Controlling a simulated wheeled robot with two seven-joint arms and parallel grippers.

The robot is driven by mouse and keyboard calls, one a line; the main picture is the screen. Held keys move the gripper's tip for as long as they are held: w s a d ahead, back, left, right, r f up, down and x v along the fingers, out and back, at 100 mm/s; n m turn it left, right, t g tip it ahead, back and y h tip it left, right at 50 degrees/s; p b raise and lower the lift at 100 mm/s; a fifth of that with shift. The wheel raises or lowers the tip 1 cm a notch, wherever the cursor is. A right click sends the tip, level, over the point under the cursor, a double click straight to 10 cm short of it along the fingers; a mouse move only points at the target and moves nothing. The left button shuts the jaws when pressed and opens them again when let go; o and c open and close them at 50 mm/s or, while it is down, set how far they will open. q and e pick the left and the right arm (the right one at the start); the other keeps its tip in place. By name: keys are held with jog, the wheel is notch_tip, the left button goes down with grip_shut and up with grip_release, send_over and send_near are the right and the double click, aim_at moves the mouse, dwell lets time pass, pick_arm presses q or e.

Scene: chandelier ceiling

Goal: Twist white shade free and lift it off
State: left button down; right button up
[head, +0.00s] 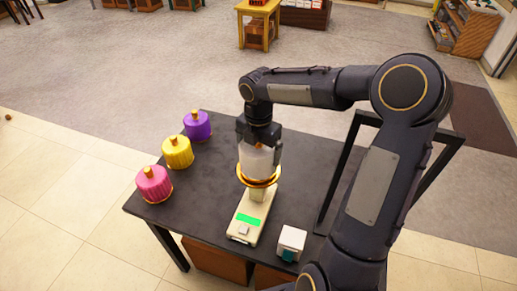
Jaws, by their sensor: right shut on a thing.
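The white shade (256,160) stands upright in a gold ring (258,178) on top of a cream base (247,216) with a green patch on its front. My right gripper (260,146) comes down from above and is shut on the upper part of the white shade. The fingers hide part of the shade's top. The shade's lower end is at the gold ring, and I cannot tell whether it is loose there. My left gripper is not in view.
Purple (197,125), yellow (178,152) and pink (154,184) shades with gold knobs stand along the left of the dark table (190,218). A small white box (291,240) is at the front right. A black frame (337,180) rises at the right.

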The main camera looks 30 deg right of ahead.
jog(key=shift+r+p, duration=1.15)
jog(key=shift+r, duration=0.15)
jog(key=shift+r+p, duration=2.4)
jog(key=shift+r, duration=0.2)
jog(key=shift+r+p, duration=0.35)
jog(key=shift+r, duration=0.8)
jog(key=shift+s+f, duration=0.1)
